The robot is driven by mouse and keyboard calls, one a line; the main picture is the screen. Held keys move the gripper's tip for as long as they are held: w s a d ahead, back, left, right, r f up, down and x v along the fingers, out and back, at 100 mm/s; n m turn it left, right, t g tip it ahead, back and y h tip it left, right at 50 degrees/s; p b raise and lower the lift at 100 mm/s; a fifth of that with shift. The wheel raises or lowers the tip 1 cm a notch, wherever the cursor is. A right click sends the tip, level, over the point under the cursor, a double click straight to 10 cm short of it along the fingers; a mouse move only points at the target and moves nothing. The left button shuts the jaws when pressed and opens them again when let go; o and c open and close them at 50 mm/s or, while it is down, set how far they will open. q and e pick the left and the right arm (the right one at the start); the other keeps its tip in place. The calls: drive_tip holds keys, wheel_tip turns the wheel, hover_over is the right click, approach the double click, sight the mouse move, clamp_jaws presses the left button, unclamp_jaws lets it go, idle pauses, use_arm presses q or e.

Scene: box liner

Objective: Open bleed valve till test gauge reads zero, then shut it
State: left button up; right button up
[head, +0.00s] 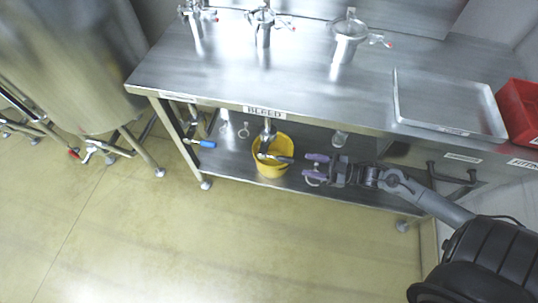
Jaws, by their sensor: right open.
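The bleed valve (268,133) hangs under the front edge of the steel bench, below a label reading BLEED (264,112). A dark lever (280,158) shows at its lower end, lying roughly crosswise above the yellow bucket (272,172). My right gripper (309,168), with purple fingers, is open and empty just right of the bucket. Its fingers point left toward the lever, with a small gap between. I cannot make out a test gauge or any reading. My left gripper is not in view.
The steel bench (225,75) carries several clamped pipe fittings, a shallow tray (450,102) and a red bin (520,112). A blue-handled valve (207,144) sits under the bench at left. A large steel tank (70,65) stands at left. The front floor is clear.

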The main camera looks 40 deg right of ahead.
sight(276, 158)
drive_tip(key=b+x, duration=0.3)
drive_tip(key=x, duration=0.6)
drive_tip(key=shift+a+r, duration=0.1)
drive_tip(key=shift+r, duration=0.1)
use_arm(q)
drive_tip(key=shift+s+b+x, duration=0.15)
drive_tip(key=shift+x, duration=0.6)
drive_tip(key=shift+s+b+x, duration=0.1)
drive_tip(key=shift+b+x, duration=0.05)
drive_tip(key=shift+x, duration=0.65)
use_arm(e)
drive_tip(key=shift+x, duration=0.85)
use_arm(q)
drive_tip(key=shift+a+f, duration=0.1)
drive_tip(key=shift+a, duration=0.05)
use_arm(e)
drive_tip(key=shift+c, duration=0.4)
clamp_jaws()
drive_tip(key=shift+r, duration=0.1)
